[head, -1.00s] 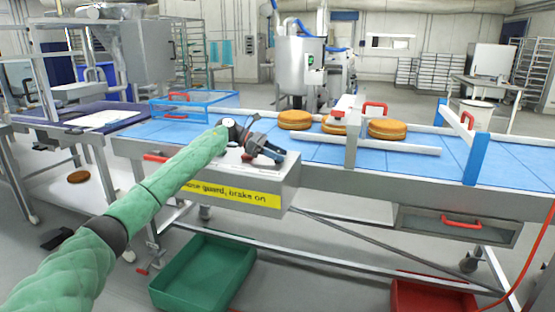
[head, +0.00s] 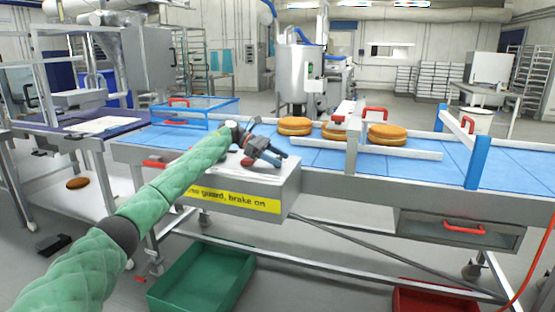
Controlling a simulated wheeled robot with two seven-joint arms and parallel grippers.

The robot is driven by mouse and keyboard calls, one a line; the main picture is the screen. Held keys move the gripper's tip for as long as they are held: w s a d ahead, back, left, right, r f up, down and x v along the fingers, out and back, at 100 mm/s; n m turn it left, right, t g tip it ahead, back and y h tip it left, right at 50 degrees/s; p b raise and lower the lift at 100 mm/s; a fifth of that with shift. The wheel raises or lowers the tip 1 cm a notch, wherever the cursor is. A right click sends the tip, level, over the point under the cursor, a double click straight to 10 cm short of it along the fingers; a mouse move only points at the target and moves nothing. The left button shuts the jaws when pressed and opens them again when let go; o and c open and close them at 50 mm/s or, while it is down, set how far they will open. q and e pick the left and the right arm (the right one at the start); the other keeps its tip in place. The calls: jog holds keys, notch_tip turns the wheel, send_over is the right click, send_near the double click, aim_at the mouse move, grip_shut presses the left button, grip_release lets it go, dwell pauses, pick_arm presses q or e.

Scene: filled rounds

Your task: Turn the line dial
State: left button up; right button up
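My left arm in its green sleeve reaches from the lower left to the control box (head: 285,187) on the front of the conveyor. My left gripper (head: 277,158) is over the top of this box, with its dark fingers pointing right. I cannot tell whether the fingers are apart or shut. The line dial cannot be made out; the gripper and arm cover part of the box top. A small red part (head: 247,162) shows on the box top beside the gripper. The box front has a yellow label (head: 238,199) ending "guard, brake on". My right gripper is not in view.
The blue conveyor belt (head: 315,154) carries several filled rounds (head: 388,133). A clear blue-edged guard (head: 195,112) with a red handle stands at the belt's left. A green crate (head: 203,278) and a red crate (head: 432,298) are on the floor below.

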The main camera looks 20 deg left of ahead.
pick_arm(q)
jog(key=shift+o, duration=0.3)
jog(key=shift+b+v, duration=0.3)
jog(key=shift+v, duration=3.55)
jog(key=shift+a, duration=0.1)
